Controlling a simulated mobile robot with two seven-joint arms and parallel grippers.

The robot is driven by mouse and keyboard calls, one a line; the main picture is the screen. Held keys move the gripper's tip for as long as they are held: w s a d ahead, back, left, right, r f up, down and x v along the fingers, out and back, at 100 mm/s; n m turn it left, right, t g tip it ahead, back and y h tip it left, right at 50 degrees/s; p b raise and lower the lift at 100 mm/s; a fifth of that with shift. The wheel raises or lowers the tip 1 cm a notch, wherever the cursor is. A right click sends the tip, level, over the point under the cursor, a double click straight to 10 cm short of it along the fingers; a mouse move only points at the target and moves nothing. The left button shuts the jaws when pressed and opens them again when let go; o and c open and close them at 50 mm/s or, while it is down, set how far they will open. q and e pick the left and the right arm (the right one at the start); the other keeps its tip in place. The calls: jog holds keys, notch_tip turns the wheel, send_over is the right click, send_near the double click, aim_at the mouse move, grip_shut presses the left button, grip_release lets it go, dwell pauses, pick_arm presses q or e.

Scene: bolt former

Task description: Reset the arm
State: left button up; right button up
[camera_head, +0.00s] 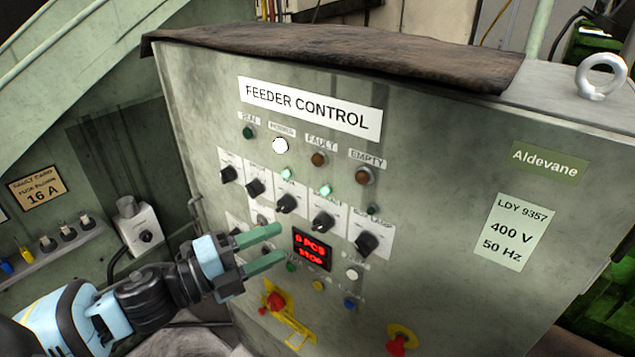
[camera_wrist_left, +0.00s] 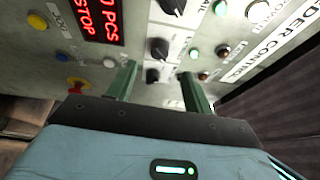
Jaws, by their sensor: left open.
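My left gripper (camera_head: 262,248) comes in from the left in the head view. Its two green fingers are apart with nothing between them. They are in front of the feeder control panel (camera_head: 440,200), left of the red display (camera_head: 312,249) that reads "0 PCS STOP". In the left wrist view the fingers (camera_wrist_left: 157,82) point at the panel, with black knobs (camera_wrist_left: 158,50) beyond them. I cannot tell whether a fingertip touches the panel. My right gripper is in neither view.
The panel carries several black knobs (camera_head: 287,204), lamps and push buttons. A red knob on a yellow plate (camera_head: 275,302) and a red button (camera_head: 398,343) are low on it. A brown cloth (camera_head: 330,50) covers its top. A small switch box (camera_head: 138,222) is at left.

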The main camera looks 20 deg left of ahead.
pick_arm(q)
notch_tip(320, 180, down, 12)
jog(key=s+n+t+y, duration=0.1)
jog(key=n+y, duration=0.3)
jog(key=n, duration=0.5)
jog(key=s+f+n+g+y, duration=0.5)
jog(key=s+f+n, duration=1.1)
jog(key=s+f, duration=0.5)
notch_tip(320, 180, down, 4)
jog(key=shift+r+g+y, duration=0.15)
jog(key=shift+g+y, duration=0.15)
jog(key=shift+y, duration=0.5)
jog(key=shift+a, duration=0.15)
